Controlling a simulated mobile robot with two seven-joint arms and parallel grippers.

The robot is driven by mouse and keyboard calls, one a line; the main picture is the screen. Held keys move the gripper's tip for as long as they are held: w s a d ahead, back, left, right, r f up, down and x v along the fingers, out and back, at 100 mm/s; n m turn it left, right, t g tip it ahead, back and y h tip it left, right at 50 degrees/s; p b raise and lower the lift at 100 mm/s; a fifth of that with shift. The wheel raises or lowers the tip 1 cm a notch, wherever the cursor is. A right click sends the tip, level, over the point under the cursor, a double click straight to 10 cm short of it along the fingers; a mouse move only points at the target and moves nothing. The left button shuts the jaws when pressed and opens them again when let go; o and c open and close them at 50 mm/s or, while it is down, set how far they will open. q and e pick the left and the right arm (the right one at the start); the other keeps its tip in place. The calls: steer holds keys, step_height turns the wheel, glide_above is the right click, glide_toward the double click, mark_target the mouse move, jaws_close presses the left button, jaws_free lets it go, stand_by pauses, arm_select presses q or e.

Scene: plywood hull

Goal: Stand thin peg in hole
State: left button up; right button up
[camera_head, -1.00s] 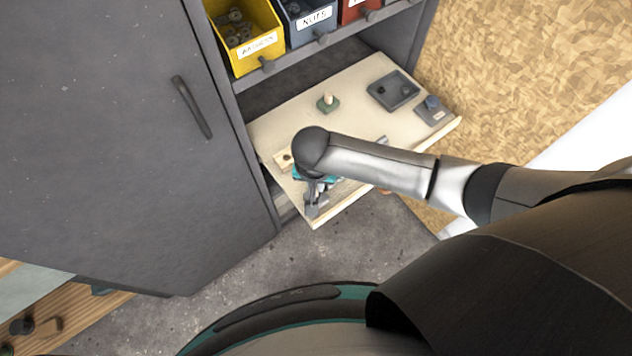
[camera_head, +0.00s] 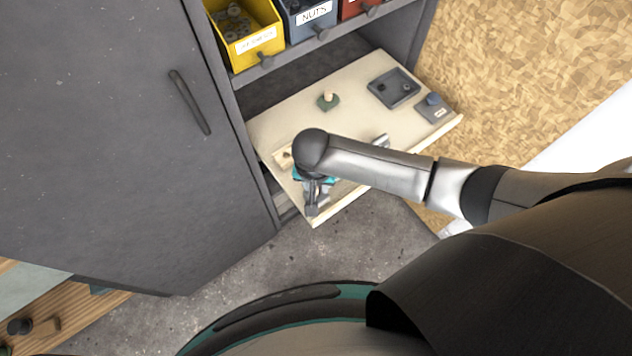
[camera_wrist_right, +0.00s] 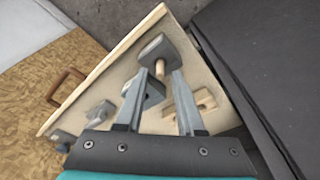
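In the right wrist view, a thin wooden peg (camera_wrist_right: 160,68) stands up from a grey block (camera_wrist_right: 152,47) near the drawer's front corner. My right gripper (camera_wrist_right: 161,74) is open, with a finger on either side of the peg and gaps visible; contact cannot be seen. A pale wooden block with holes (camera_wrist_right: 203,102) lies beside the right finger; it also shows in the head view (camera_head: 282,160), partly behind my wrist. In the head view my right arm hides much of the gripper. My left gripper is not in view.
The open drawer (camera_head: 355,80) also holds a dark square tray (camera_head: 393,88) and a grey block with a blue knob (camera_head: 433,107). Yellow (camera_head: 247,35) and blue (camera_head: 307,20) bins sit above it. A cabinet door (camera_head: 110,120) stands close on the left.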

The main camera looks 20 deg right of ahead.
steer(key=shift+o, duration=0.4)
steer(key=shift+r, duration=0.25)
step_height(320, 180, up, 15)
steer(key=s+a+p, duration=0.1)
steer(key=s+p, duration=0.1)
steer(key=p, duration=0.2)
steer(key=shift+f, duration=0.2)
